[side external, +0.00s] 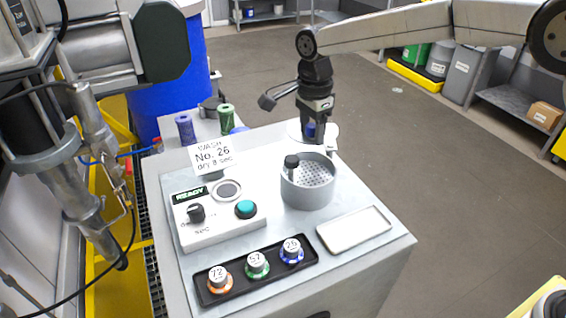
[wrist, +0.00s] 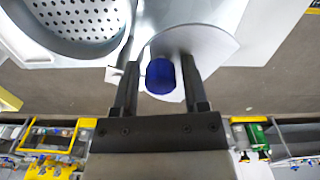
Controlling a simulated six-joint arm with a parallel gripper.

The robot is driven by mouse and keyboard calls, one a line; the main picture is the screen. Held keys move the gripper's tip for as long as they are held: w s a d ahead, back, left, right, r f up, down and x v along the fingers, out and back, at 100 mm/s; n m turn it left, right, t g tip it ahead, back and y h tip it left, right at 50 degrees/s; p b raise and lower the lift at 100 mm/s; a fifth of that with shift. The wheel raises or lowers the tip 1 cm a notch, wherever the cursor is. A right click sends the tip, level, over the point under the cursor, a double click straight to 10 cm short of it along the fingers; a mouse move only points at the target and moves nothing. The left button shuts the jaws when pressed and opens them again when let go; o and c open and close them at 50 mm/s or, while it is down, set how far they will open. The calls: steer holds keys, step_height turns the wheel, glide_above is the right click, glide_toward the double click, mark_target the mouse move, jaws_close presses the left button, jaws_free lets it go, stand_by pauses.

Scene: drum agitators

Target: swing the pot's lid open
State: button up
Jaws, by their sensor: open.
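The pot (side external: 308,192) is a grey open-topped cylinder with a perforated floor, and it also shows in the wrist view (wrist: 122,52). In the wrist view the lid (wrist: 207,45) is clear of the pot's mouth. Its blue knob (wrist: 160,76) lies between the fingers of my gripper (wrist: 160,85), with a gap on each side. My gripper (side external: 314,137) is open, pointing down over the lid.
A control box (side external: 218,218) with a dial and teal button stands left of the pot. A black tray (side external: 256,270) holds three numbered capped vials. An empty white tray (side external: 354,229) lies at front right. Purple (side external: 185,129) and green (side external: 227,117) spools stand at the back.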

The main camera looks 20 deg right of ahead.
mark_target(313, 125)
steer(key=shift+r, duration=3.05)
steer(key=shift+s+d+f+n, duration=0.3)
steer(key=shift+d+n, duration=0.1)
steer(key=shift+d, duration=0.1)
steer(key=s+d+f+n+t, duration=0.1)
steer(key=s+d+f+n, duration=0.6)
steer(key=s, duration=0.4)
steer(key=s+d+f+n+t, duration=0.1)
steer(key=s+d+f+n, duration=0.5)
steer(key=s, duration=0.5)
steer(key=d+n, duration=0.2)
steer(key=d, duration=0.1)
steer(key=shift+s+d+f+n+t, duration=0.15)
steer(key=shift+s+f+n+t, duration=0.15)
steer(key=shift+s+f+n, duration=0.1)
